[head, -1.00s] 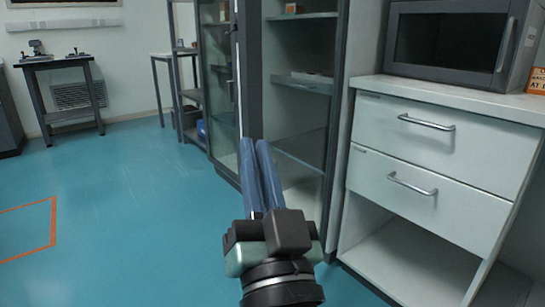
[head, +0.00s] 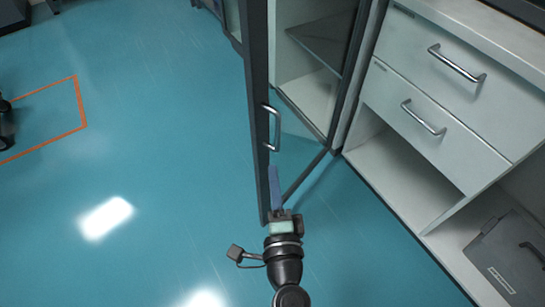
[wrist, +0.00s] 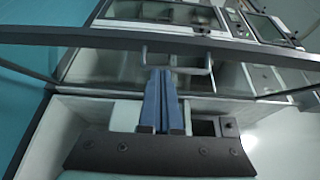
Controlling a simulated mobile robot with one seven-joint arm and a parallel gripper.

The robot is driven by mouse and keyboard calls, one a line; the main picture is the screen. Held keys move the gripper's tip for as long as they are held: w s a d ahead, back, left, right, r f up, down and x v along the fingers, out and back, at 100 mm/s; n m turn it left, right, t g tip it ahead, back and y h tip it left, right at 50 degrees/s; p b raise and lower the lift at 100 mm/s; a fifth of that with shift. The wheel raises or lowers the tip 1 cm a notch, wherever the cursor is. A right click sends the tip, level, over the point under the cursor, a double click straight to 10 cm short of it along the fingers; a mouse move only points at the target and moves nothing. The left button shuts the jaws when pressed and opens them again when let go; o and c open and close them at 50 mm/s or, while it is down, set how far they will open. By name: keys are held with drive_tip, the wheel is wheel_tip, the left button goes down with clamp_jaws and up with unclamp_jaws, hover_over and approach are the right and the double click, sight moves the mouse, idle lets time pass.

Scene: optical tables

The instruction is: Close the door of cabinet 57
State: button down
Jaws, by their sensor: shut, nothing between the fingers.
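The glass cabinet (head: 305,82) stands with its door open. The door's dark frame (head: 257,70) juts out toward me, with a silver bar handle (head: 272,127) on it. No number is readable, so I cannot confirm it is cabinet 57. My gripper (head: 274,170) has its blue fingers together and empty, close to the door and below the handle in the head view. In the wrist view, the fingertips (wrist: 160,72) appear between the ends of the handle (wrist: 178,69), under the door's frame (wrist: 120,38). I cannot tell whether they touch the door.
A white drawer unit (head: 436,88) stands to the right of the cabinet, with an open lower shelf and a grey case (head: 505,255). The blue floor (head: 170,130) left of the door is clear. An orange line (head: 84,103) marks the floor further left.

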sight(266, 131)
drive_tip(key=w, duration=0.2)
drive_tip(key=w+a, duration=0.1)
drive_tip(key=w, duration=0.5)
drive_tip(key=shift+w+a+p, duration=0.2)
drive_tip(key=shift+a+p, duration=0.1)
drive_tip(key=shift+p, duration=0.05)
drive_tip(key=shift+a, duration=0.15)
